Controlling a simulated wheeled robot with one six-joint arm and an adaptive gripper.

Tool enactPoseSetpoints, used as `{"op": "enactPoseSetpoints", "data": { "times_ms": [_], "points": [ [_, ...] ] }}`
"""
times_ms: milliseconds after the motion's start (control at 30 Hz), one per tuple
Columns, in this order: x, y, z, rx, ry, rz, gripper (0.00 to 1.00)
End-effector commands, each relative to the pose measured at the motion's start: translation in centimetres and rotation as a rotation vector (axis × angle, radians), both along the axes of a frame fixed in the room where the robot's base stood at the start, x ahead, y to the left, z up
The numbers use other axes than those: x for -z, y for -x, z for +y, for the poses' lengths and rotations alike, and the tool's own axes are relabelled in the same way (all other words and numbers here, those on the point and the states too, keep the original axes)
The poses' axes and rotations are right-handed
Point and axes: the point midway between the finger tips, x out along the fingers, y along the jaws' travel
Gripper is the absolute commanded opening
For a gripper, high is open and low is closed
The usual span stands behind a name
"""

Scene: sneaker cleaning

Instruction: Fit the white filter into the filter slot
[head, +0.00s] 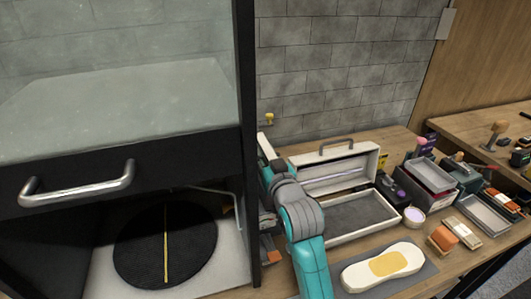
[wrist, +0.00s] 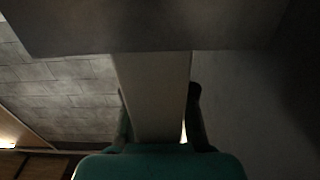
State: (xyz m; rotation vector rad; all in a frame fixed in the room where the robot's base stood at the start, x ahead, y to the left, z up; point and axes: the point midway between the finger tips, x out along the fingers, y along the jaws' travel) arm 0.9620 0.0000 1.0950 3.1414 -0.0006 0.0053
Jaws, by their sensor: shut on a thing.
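In the wrist view my gripper (wrist: 158,112) is shut on a pale flat slab, which I take to be the white filter (wrist: 152,85). The slab runs straight away from my fingers, up the picture. Its far end meets a wide dark grey panel (wrist: 150,25); I cannot tell whether they touch. In the head view a narrow white piece, likely the same filter (head: 265,146), shows beyond my arm, close to the cabinet's black post. My fingers are hidden there. I cannot make out the filter slot in either view.
A glass-fronted black cabinet (head: 120,172) with a metal handle (head: 78,187) fills the left. A round black mat (head: 140,245) lies inside it. An open toolbox (head: 350,238), a pale shoe-shaped piece (head: 350,278) and several boxes and brushes crowd the bench to the right.

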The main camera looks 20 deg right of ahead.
Motion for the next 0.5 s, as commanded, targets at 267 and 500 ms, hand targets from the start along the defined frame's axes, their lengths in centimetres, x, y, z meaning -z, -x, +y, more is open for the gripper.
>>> {"op": "enactPoseSetpoints", "data": {
  "times_ms": [267,500],
  "points": [
    [0.62,0.01,0.00,0.000,0.000,0.000,0.00],
    [0.86,0.02,0.00,0.000,0.000,0.000,0.49]
  ]
}}
